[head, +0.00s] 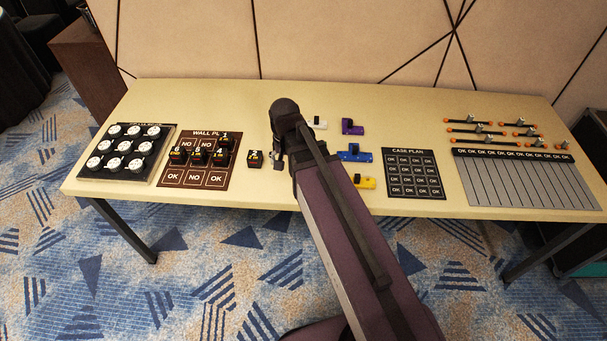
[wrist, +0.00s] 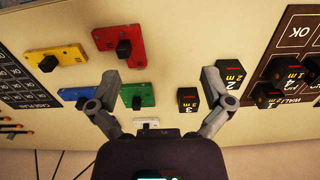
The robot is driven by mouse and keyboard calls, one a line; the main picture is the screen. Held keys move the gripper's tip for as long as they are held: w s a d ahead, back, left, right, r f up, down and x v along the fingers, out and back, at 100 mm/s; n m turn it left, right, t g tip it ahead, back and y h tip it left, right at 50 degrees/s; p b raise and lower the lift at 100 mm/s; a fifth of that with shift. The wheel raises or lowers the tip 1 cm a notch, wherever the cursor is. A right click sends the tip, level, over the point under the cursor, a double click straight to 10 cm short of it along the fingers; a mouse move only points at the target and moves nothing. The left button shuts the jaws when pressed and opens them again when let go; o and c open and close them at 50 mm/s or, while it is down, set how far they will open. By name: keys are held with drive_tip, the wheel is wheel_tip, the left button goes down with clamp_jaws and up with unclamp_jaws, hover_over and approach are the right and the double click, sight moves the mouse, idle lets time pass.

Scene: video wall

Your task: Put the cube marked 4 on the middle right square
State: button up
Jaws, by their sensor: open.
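The cube marked 4 (head: 220,157) is small and black with yellow print. It stands on the middle right square of the brown WALL PLAN mat (head: 163,166), upright as far as I can tell. In the wrist view the cube (wrist: 289,72) is at the right, partly overlapped by other cubes. My gripper (wrist: 160,88) is open and empty, with its fingers spread wide over the table beside the mat, apart from that cube. In the head view my arm hides most of the gripper.
Cubes marked 2 (wrist: 228,80) and 3 (wrist: 188,100) stand off the mat, near my right finger in the wrist view. Cube 1 (head: 226,141) is on the top right square. Coloured blocks (head: 352,127), a CASE PLAN mat (head: 412,174) and a dial board (head: 125,153) lie around.

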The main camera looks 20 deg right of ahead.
drive_tip(key=s+d+n, duration=0.3)
drive_tip(key=s+n, duration=0.1)
drive_tip(key=s, duration=0.1)
drive_tip(key=shift+s+d, duration=0.15)
drive_tip(key=shift+s, duration=0.25)
